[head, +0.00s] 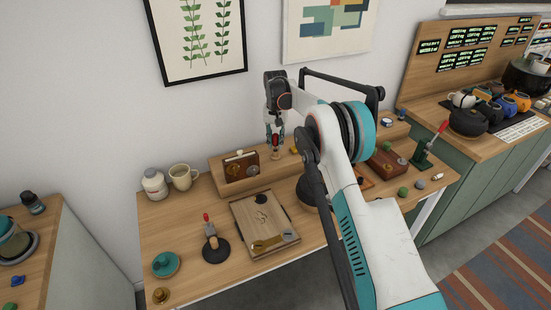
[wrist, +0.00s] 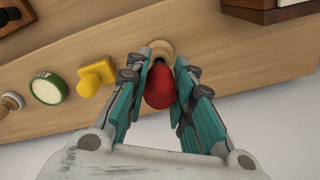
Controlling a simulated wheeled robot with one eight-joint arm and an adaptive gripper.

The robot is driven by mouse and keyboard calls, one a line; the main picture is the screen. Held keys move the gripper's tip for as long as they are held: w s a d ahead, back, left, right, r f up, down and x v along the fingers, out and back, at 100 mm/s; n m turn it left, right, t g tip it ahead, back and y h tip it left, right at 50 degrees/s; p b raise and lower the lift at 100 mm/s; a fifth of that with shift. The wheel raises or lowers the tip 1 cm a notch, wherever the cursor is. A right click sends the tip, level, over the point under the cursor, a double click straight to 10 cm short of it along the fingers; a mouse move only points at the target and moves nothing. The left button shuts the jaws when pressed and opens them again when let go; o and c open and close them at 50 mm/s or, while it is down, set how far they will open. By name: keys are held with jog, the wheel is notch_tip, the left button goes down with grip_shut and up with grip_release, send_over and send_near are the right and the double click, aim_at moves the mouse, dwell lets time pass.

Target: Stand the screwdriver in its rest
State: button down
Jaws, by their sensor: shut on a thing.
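My gripper (head: 276,148) is above the back of the wooden table, near the raised wooden shelf. In the wrist view its teal fingers (wrist: 172,100) are shut on a rounded red handle (wrist: 159,88). A round wooden piece (wrist: 161,48) shows just beyond the handle; I cannot tell whether it is part of it. No shaft shows, so I cannot tell if this is the screwdriver. A red-topped tool (head: 207,219) stands upright at a round black base (head: 215,250). Another red handle (head: 437,129) slants up from a green stand (head: 422,160) at the right. I cannot tell which holder is the screwdriver's rest.
A wooden board (head: 265,222) lies mid-table. A white jar (head: 154,184) and a cream mug (head: 183,176) stand at the back left, a teal lidded dish (head: 165,264) at the front left. A yellow block (wrist: 95,78) and a green-rimmed disc (wrist: 48,88) are near the gripper.

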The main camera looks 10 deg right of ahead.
jog(key=shift+f+b, duration=0.6)
jog(key=shift+f, duration=0.7)
dwell(0.6)
jog(key=c, duration=1.3)
grip_release()
